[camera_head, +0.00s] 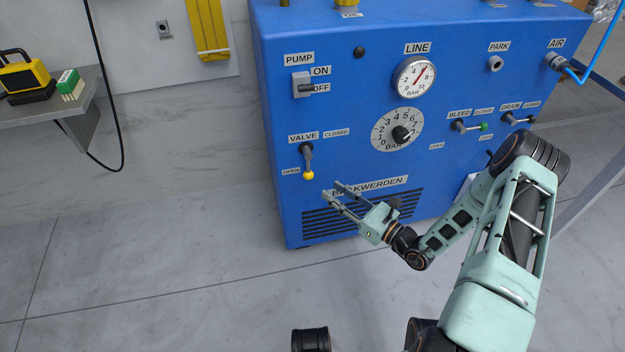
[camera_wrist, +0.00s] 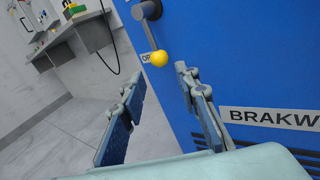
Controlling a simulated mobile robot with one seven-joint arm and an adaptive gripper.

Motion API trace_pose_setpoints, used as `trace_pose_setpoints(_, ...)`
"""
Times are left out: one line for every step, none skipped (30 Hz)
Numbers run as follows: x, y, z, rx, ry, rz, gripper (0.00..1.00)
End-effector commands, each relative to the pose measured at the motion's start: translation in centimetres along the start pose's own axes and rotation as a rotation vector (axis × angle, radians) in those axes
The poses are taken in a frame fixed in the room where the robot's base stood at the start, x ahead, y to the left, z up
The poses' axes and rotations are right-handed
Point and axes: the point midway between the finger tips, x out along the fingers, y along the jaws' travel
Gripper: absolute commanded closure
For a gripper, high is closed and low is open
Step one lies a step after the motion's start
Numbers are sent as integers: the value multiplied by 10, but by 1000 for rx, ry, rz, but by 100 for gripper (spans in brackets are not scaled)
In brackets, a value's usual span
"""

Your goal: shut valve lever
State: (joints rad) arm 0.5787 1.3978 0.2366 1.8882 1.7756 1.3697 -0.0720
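The valve lever (camera_head: 307,160) is a dark handle with a yellow knob on the blue machine's front, under the VALVE label. It hangs down, with the knob near the OPEN label; the CLOSED label is to the upper right of its pivot. The lever also shows in the wrist view (camera_wrist: 150,30), with its yellow knob (camera_wrist: 159,58) beyond and between my fingertips. My gripper (camera_head: 332,193) is open and empty, a little below and right of the knob, apart from it. Its two fingers (camera_wrist: 158,88) are spread wide in the wrist view.
The blue machine (camera_head: 400,70) carries a pump switch (camera_head: 302,84), a line gauge (camera_head: 415,78), a BAR dial (camera_head: 397,129), and bleed (camera_head: 470,126) and drain (camera_head: 517,119) levers to the right. A shelf (camera_head: 60,100) with items is at the left. The floor left of the machine is clear.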

Motion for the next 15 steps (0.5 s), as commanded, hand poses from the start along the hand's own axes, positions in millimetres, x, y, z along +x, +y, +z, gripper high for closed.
trace_pose_setpoints(10, 1, -1, -1, -2, 5, 71)
trace_pose_setpoints(15, 2, -1, -1, -2, 6, 71)
trace_pose_setpoints(23, 2, -2, -1, 0, 6, 71)
trace_pose_setpoints(29, 2, -2, 0, 1, 7, 71)
trace_pose_setpoints(35, 2, -2, 0, 1, 7, 71)
trace_pose_setpoints(43, 2, -2, 0, 0, 7, 71)
trace_pose_setpoints(49, 2, -2, -1, 0, 7, 71)
trace_pose_setpoints(54, 2, -2, -1, 0, 6, 71)
trace_pose_setpoints(61, 2, -2, -1, 1, 7, 71)
trace_pose_setpoints(66, 2, -2, -1, 2, 6, 71)
trace_pose_setpoints(70, 2, -2, 0, 1, 6, 71)
trace_pose_setpoints(76, 2, -2, -1, 1, 6, 71)
trace_pose_setpoints(79, 2, -1, -1, 1, 6, 71)
trace_pose_setpoints(83, 1, -1, -1, 1, 5, 71)
trace_pose_setpoints(86, 2, -1, 0, 2, 5, 71)
